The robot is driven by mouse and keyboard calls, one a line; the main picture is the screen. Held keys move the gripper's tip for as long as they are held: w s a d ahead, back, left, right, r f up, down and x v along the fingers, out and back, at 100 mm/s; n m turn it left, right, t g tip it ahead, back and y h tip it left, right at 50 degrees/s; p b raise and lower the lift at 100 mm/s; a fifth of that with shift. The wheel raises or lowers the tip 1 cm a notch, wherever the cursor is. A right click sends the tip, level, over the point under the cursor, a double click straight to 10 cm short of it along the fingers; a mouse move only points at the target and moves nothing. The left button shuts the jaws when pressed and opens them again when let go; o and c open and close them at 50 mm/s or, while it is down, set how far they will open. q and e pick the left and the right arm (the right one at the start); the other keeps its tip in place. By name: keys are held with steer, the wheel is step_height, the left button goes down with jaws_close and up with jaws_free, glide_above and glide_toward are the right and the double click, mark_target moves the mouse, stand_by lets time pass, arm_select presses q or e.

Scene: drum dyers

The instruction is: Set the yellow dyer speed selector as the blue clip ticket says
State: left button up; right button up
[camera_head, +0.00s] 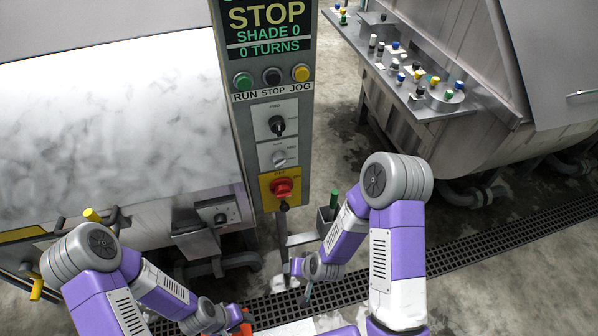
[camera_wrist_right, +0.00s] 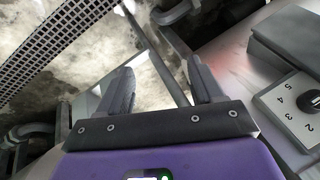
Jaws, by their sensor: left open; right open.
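A grey box with a round black knob (camera_head: 220,217) sits low on the front of the large drum dyer at left, which has yellow trim. In the right wrist view, a black knob (camera_wrist_right: 311,84) on a white plate numbered 2 to 5 is cut off at the right edge; its pointer setting cannot be read. My right gripper (camera_wrist_right: 158,85) is open and empty, left of that plate and apart from it. My left gripper (camera_head: 240,316) is open low in the head view, with an orange-red thing beside it; its fingers are hardly visible. No blue clip ticket can be made out.
A control column (camera_head: 271,110) reads STOP, SHADE 0, 0 TURNS, with RUN, STOP, JOG buttons and a red switch (camera_head: 283,187) on yellow. A second dyer (camera_head: 470,150) at right has a shelf of coloured-capped items. A floor grating (camera_head: 480,243) crosses below.

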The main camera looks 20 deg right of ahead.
steer(key=w+r+m+t+h+b, duration=0.1)
steer(key=w+r+m+t+b, duration=0.1)
steer(key=w+r+t+b, duration=0.5)
steer(key=m+t+h+b, duration=0.2)
steer(key=m+t+h, duration=0.1)
steer(key=m+t, duration=0.3)
glide_toward(281, 167)
steer(key=w+n, duration=0.1)
steer(key=w, duration=0.2)
steer(key=shift+t, duration=0.3)
steer(key=w, duration=0.7)
steer(key=shift+d+f+b, duration=0.2)
steer(key=shift+d+b, duration=0.1)
steer(key=shift+b, duration=0.1)
arm_select(q)
step_height(281, 167, down, 11)
steer(key=shift+f, duration=0.2)
steer(key=shift+a, duration=0.1)
arm_select(e)
steer(key=shift+c, duration=0.3)
steer(key=c, duration=1)
steer(key=shift+n, duration=0.3)
